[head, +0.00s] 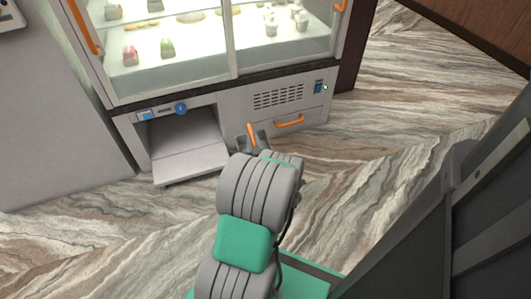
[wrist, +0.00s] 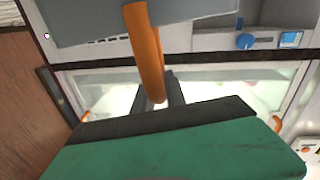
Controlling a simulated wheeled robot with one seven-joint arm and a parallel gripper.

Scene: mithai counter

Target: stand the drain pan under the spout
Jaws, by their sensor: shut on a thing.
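My gripper (head: 253,143) is in front of the lower cabinet, right of the open bay. It is shut on an upright orange handle (head: 252,131). In the wrist view the handle (wrist: 144,50) runs down between the dark fingers (wrist: 158,96). A grey flat-sided body, apparently the drain pan (wrist: 85,22), lies beyond the handle at the top of the wrist view. In the head view my arm hides most of it. A blue knob (head: 180,108) is on the cabinet above the bay (head: 185,133). I cannot make out the spout itself.
A pale panel (head: 190,165) juts out from the bay over the floor. The glass sweets case (head: 180,50) stands above the cabinet. A vent (head: 277,97) and an orange drawer handle (head: 290,122) are at the right. The marbled floor (head: 90,215) is clear at left.

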